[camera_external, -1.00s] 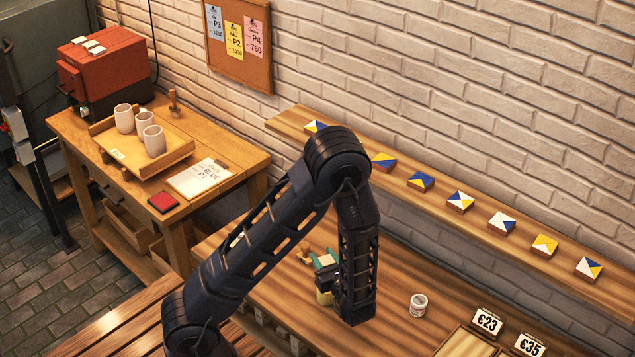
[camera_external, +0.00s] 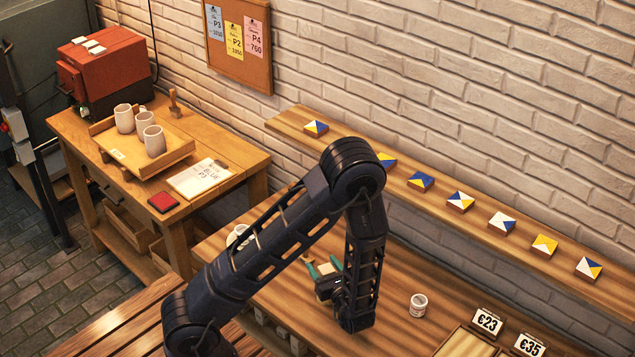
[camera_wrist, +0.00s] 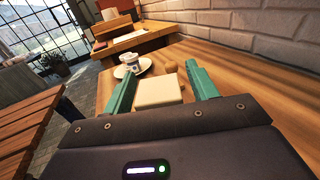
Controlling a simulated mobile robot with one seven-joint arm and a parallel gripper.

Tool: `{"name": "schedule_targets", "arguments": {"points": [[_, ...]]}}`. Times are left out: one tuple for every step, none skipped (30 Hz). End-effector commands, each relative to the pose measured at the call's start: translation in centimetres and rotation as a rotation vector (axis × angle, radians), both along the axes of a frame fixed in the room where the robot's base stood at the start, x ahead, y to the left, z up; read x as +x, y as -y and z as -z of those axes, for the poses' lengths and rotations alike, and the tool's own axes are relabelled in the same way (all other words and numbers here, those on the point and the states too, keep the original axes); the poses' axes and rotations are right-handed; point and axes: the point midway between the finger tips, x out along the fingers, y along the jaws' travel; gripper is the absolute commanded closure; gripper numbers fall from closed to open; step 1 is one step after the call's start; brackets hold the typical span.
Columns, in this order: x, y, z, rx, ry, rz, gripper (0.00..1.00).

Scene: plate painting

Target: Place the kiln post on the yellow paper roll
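A cream, square-faced block (camera_wrist: 158,92), which looks like the kiln post, sits between the teal fingers of my gripper (camera_wrist: 162,84) in the wrist view. The fingers stand wide apart, with a gap showing at the block's right side. In the external view my gripper (camera_external: 325,268) is low over the wooden table, left of my forearm, with the pale block (camera_external: 324,267) between its fingertips. I cannot make out the yellow paper roll in either view now. What lies under the block is hidden.
A small white jar (camera_external: 418,305) and price cards (camera_external: 487,322) are to the right. A shelf with several painted tiles (camera_external: 460,201) runs along the brick wall.

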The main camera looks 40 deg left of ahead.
Motion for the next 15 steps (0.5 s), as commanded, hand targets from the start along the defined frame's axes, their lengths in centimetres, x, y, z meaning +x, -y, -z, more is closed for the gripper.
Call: {"name": "schedule_targets", "arguments": {"points": [[0.0, 0.0, 0.0, 0.0, 0.0, 0.0, 0.42], [0.0, 0.0, 0.0, 0.0, 0.0, 0.0, 0.42], [0.0, 0.0, 0.0, 0.0, 0.0, 0.0, 0.42], [0.0, 0.0, 0.0, 0.0, 0.0, 0.0, 0.42], [0.0, 0.0, 0.0, 0.0, 0.0, 0.0, 0.42], [0.0, 0.0, -0.1, 0.0, 0.0, 0.0, 0.42], [0.0, 0.0, -0.2, 0.0, 0.001, 0.0, 0.42], [0.0, 0.0, -0.3, 0.0, 0.001, 0.0, 0.42], [-0.1, 0.4, -0.3, -0.001, 0.0, 0.002, 0.42], [-0.3, 0.8, -0.3, -0.001, 0.0, 0.002, 0.42], [-0.4, 1.2, -0.3, -0.001, 0.0, 0.003, 0.42], [-0.6, 1.8, -0.3, -0.002, -0.001, 0.004, 0.42], [-0.8, 2.2, -0.3, -0.002, -0.001, 0.003, 0.42], [-1.0, 2.7, -0.3, -0.002, -0.001, 0.004, 0.42], [-1.3, 3.5, -0.3, -0.001, 0.0, 0.004, 0.42]]}}
